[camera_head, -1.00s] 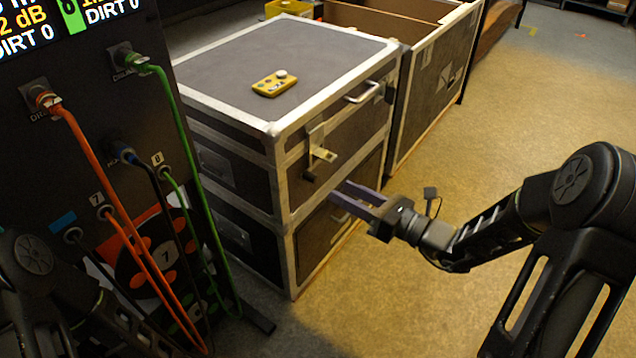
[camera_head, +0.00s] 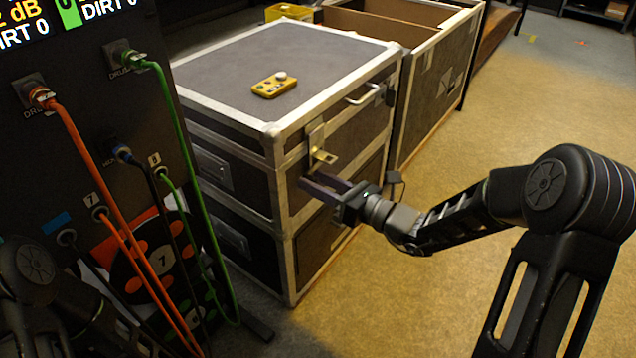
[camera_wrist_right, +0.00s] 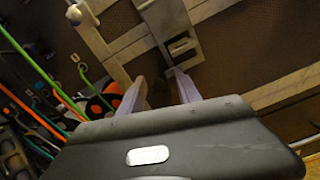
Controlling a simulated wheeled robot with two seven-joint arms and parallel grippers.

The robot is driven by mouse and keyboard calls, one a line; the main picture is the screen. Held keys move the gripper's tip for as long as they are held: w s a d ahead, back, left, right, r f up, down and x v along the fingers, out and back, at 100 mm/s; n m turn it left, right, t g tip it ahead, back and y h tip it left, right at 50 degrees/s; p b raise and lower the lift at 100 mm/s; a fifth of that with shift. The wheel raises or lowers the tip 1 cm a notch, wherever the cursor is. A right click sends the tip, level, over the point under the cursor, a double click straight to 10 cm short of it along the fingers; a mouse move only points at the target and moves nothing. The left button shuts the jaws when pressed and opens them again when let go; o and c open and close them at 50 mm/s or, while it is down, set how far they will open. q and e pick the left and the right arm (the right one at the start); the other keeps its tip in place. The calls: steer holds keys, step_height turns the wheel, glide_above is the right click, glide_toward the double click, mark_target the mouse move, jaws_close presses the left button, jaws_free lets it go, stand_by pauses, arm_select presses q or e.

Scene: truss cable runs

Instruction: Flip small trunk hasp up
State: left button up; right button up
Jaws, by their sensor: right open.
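The small trunk (camera_head: 245,85) is a dark case with silver edges, stacked on another case. Its metal hasp (camera_head: 318,146) hangs on the front face near the left corner, with its slotted lower end sticking out from the face. The hasp also shows in the right wrist view (camera_wrist_right: 178,40), beyond the fingertips. My right gripper (camera_head: 322,184) is open and empty, just below the hasp and in front of the trunk. In the right wrist view its two fingers (camera_wrist_right: 158,90) stand apart, with no contact with the hasp visible. My left gripper is not in view; only part of my left arm shows.
A silver handle (camera_head: 362,94) is right of the hasp. A panel with orange and green cables (camera_head: 180,130) stands at left. An open case (camera_head: 425,85) stands behind. The floor at right is clear.

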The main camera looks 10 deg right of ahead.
steer(key=shift+c, duration=0.6)
jaws_close()
stand_by(0.7)
